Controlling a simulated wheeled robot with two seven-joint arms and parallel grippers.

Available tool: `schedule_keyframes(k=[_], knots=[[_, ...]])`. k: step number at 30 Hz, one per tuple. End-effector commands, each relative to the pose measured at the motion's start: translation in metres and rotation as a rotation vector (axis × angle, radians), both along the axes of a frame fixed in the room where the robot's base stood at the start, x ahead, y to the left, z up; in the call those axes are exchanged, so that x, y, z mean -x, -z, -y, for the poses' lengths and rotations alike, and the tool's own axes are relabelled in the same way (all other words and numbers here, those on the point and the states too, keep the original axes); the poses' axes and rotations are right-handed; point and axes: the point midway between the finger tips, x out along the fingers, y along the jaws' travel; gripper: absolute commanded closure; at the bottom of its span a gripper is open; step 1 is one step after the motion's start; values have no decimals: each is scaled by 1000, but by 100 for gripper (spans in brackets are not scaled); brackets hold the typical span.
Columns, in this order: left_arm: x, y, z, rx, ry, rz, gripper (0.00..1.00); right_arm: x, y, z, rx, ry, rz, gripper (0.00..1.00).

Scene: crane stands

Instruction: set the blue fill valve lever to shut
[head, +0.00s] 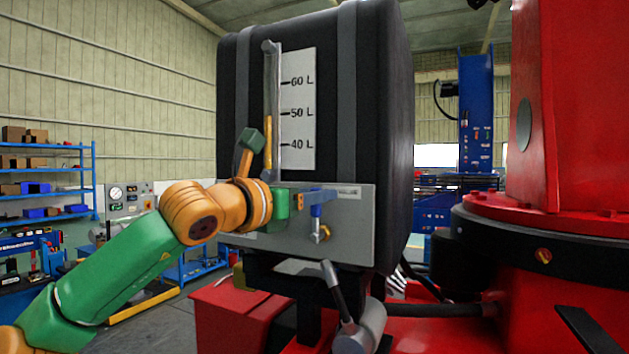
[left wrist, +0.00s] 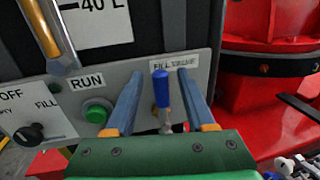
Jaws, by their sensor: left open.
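The blue fill valve lever (left wrist: 161,90) stands upright in the left wrist view, below the FILL VALVE label (left wrist: 173,65) on the grey panel. In the head view the lever (head: 316,212) rises above a brass valve body (head: 322,234). My left gripper (left wrist: 159,82) is open, with one blue finger on each side of the lever; I see gaps between lever and fingers. In the head view the left gripper (head: 318,195) reaches the panel from the left, its fingers overlapping the lever's top. Contact cannot be told there. My right gripper is not in view.
A green RUN button (left wrist: 96,112) and a black FILL selector knob (left wrist: 33,132) sit left of the fingers. A sight tube (head: 270,110) with yellow fluid runs up the black tank (head: 385,110). A black-handled lever (head: 334,285) stands below the panel. A red crane column (head: 575,110) stands right.

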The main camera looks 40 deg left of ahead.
Motion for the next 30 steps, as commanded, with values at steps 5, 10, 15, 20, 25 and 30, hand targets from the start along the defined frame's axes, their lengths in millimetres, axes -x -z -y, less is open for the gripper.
schedule_keyframes(k=[5,10,15,20,25,30], knots=[[-3,1,-1,0,0,0,45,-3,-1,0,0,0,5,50],[-3,1,-1,0,0,0,70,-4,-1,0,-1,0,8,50],[-3,1,-1,0,0,0,100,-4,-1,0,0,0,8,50],[-3,1,-1,0,0,0,100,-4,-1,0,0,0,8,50],[-3,1,-1,0,0,1,100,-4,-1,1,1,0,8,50],[-3,1,-1,0,0,1,100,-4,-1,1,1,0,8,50]])
